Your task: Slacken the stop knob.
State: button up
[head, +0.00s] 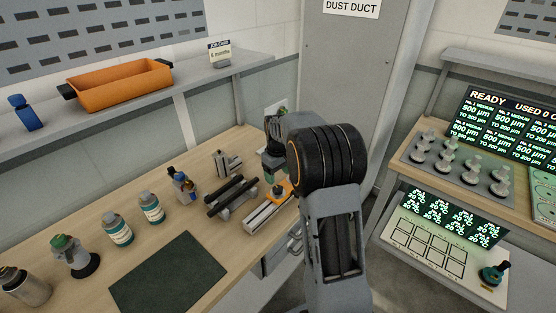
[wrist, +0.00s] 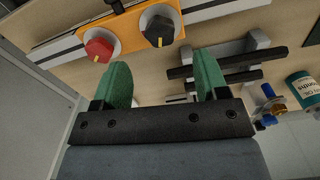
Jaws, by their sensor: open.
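In the wrist view, an orange block (wrist: 130,32) on a pale metal rail carries two round knobs with yellow pointer marks. One is a red knob (wrist: 99,46) at left, the other a black knob (wrist: 160,27) at right. No label shows which is the stop knob. My gripper (wrist: 162,72) is open and empty, its green fingers apart, with the black knob ahead of the gap and the red knob beyond the left finger. In the head view, the orange block (head: 285,190) is on the rail (head: 262,216), partly hidden by my arm.
A stand with dark bars (head: 232,196) is left of the rail; it also shows in the wrist view (wrist: 235,65). A shelf with an orange bin (head: 120,87) runs behind.

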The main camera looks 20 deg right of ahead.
aim_at(278, 188)
notch_tip(278, 188, up, 8)
jog(key=shift+f, duration=0.25)
